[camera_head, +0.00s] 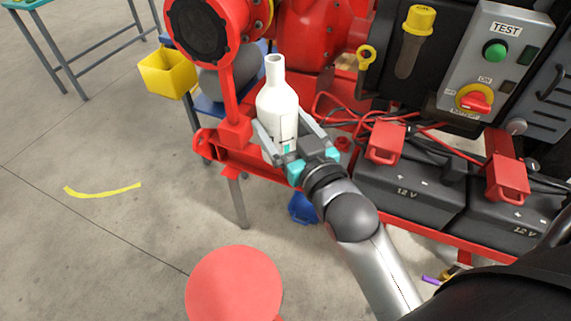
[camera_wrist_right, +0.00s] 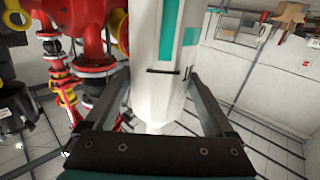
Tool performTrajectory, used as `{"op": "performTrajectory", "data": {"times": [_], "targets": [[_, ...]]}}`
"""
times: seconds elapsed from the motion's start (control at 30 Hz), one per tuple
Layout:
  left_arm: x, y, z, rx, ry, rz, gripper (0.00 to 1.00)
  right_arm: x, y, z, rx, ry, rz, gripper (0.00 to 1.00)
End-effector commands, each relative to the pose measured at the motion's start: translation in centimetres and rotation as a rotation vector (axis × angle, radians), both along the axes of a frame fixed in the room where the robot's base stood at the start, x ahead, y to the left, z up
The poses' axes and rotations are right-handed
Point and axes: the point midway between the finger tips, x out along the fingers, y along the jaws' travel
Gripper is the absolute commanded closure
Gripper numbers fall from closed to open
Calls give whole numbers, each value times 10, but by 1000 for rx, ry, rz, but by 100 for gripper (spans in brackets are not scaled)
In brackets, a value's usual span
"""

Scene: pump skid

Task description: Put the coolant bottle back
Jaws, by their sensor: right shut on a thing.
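The coolant bottle (camera_head: 279,108) is white with a narrow neck and stands about upright, at the centre of the head view in front of the red pump frame. My right gripper (camera_head: 285,136) is shut on the bottle's lower body, with one finger on each side. In the right wrist view the bottle (camera_wrist_right: 160,75) shows a teal label, and the gripper fingers (camera_wrist_right: 163,100) flank it. The bottle's base is partly hidden by the gripper, so I cannot tell whether it touches anything below. My left gripper is not in view.
Two black 12 V batteries (camera_head: 400,195) with red terminal covers and loose red cables lie to the right. A grey TEST panel (camera_head: 497,65) stands behind them. A yellow bin (camera_head: 168,74) hangs at the left. A red round object (camera_head: 234,285) is at the bottom. The left floor is open.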

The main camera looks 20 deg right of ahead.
Motion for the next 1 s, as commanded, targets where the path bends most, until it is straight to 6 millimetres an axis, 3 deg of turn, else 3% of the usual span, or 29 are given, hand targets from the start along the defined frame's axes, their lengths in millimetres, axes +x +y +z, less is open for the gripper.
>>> {"op": "performTrajectory", "data": {"times": [0.03,0.2,0.5,0.77,1.0], "targets": [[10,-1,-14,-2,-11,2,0,16,-8,-11,-8,-14,-1,83],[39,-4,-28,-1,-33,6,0,61,-33,-23,-12,-12,-10,83],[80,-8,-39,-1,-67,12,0,122,-84,-15,3,-14,-42,83],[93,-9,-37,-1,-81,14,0,139,-104,-3,19,-16,-55,83],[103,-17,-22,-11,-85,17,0,140,-106,-22,21,-14,-56,83]]}}
